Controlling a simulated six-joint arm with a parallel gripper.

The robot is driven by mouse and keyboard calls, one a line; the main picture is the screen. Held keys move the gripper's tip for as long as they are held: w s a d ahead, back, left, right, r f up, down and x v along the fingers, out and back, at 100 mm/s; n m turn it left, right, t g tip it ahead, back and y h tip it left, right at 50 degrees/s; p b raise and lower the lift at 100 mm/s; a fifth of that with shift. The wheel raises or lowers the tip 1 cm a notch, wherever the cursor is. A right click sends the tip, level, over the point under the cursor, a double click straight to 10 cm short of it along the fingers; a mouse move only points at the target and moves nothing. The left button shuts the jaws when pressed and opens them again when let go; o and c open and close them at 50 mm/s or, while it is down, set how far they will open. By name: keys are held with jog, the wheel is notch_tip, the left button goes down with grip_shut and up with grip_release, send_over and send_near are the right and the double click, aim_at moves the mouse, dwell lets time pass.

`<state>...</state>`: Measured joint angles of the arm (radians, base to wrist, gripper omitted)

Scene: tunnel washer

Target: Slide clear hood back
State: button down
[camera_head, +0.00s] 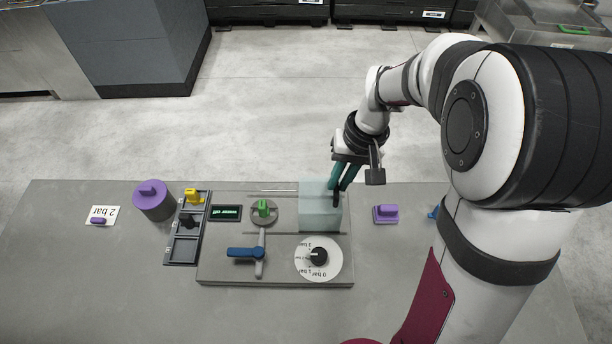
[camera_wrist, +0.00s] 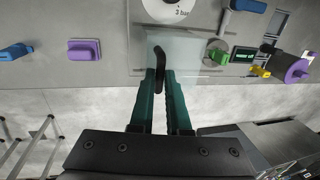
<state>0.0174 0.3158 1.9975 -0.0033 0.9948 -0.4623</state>
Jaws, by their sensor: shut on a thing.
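The clear hood (camera_head: 318,218) is a pale see-through box on the right part of the grey panel plate, behind the round pressure dial (camera_head: 318,257). It also shows in the wrist view (camera_wrist: 190,50). A dark handle (camera_wrist: 158,65) stands on the hood. My gripper (camera_head: 341,190) reaches down to the hood from behind, its teal fingers shut on the handle. In the wrist view the fingers (camera_wrist: 159,82) lie on both sides of the handle. The dial's black knob is uncovered, in front of the hood.
Left of the hood are a green knob (camera_head: 263,208), a blue lever (camera_head: 244,252) and a small display (camera_head: 226,213). Further left are a tray (camera_head: 183,247) with yellow and black pieces and a purple-topped cylinder (camera_head: 153,201). A purple block (camera_head: 385,213) lies to the right.

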jog(key=shift+d, duration=0.75)
jog(key=c, duration=0.9)
grip_release()
jog(key=shift+r, duration=0.1)
jog(key=d+r, duration=0.1)
jog(key=r, duration=0.4)
jog(key=d+r, duration=0.1)
jog(key=r, duration=0.4)
jog(key=d+r, duration=0.1)
jog(key=r, duration=0.4)
jog(key=shift+r, duration=0.2)
